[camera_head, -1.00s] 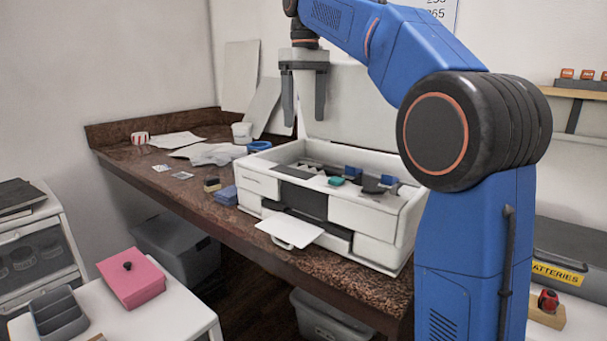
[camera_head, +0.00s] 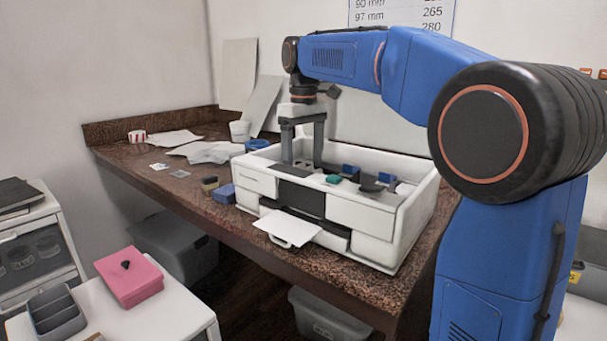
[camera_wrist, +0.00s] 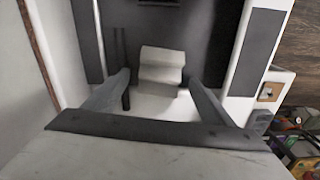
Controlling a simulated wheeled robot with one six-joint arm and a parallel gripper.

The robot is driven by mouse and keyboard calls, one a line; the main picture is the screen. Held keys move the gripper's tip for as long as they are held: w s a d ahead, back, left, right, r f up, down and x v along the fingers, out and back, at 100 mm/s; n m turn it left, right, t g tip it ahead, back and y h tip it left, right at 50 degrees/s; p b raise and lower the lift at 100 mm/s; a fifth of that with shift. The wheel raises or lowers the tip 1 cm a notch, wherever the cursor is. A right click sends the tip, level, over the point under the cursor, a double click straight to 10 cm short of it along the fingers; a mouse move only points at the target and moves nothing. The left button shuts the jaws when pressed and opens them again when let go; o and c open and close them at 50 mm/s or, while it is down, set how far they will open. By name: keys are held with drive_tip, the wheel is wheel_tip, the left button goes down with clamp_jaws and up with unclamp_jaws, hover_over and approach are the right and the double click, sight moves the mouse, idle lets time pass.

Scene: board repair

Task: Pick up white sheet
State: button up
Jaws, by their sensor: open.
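A flat white sheet (camera_head: 287,226) sticks out from the front of the white box-shaped machine (camera_head: 398,228), over a grey slot. Other white papers lie at the back left of the bench: a flat one (camera_head: 175,138) and a crumpled one (camera_head: 210,153). My gripper (camera_head: 303,158) is open, pointing down over the open top of the machine, behind and above the protruding sheet. In the wrist view the gripper fingers (camera_wrist: 158,80) are spread, with a pale folded-looking block (camera_wrist: 161,68) seen between them. I cannot tell what that block is.
Blue and green parts (camera_head: 333,179) sit inside the machine. A pink box (camera_head: 130,280) is on a low white table at front left.

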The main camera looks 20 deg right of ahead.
drive_tip(key=shift+f, duration=0.85)
drive_tip(key=c, duration=1.1)
drive_tip(key=shift+r, duration=0.1)
drive_tip(key=shift+c, duration=0.2)
